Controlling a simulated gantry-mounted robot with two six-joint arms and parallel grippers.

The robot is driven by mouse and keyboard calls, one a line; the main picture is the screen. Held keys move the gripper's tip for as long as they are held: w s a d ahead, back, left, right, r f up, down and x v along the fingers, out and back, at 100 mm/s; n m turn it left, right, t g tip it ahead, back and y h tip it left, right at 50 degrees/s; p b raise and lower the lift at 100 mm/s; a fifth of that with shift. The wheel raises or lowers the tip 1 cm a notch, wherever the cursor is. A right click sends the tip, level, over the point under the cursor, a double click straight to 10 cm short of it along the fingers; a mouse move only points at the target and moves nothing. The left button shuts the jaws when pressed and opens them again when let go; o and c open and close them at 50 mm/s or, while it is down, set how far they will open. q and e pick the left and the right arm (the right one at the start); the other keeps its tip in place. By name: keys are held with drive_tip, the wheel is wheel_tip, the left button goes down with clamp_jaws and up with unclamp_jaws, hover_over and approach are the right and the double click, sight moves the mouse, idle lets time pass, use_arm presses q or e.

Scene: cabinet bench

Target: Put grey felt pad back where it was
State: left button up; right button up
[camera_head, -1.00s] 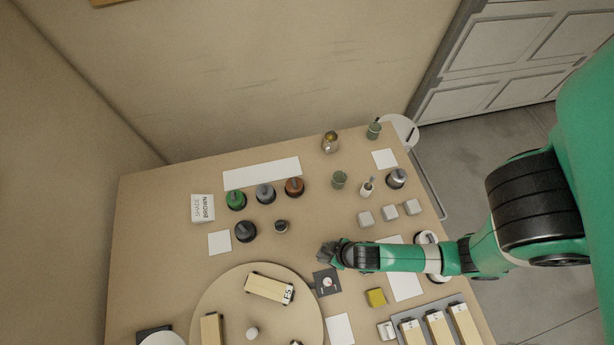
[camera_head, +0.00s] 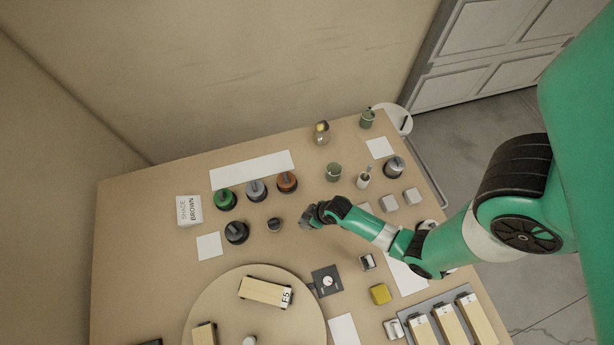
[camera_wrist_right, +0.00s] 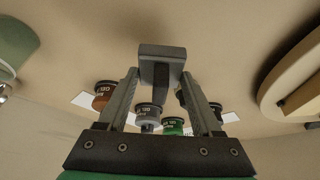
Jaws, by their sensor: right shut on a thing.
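The pad is held off the bench top. In the head view the gripper and the held piece blend together, so the pad's outline is unclear there. My left gripper is in neither view.
Green (camera_head: 225,198), grey (camera_head: 256,189) and orange (camera_head: 286,182) jars stand behind the gripper. Light grey blocks (camera_head: 389,202) are to its right.

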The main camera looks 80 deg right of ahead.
sight(307, 219)
drive_tip(key=shift+w+d+f, duration=0.2)
drive_tip(key=shift+w+f, duration=0.05)
drive_tip(key=shift+f, duration=0.05)
drive_tip(key=shift+w+d+f+b, duration=0.15)
drive_tip(key=shift+f+b, duration=0.7)
drive_tip(key=shift+f, duration=0.95)
drive_tip(key=shift+f, duration=0.1)
drive_tip(key=o, duration=1.3)
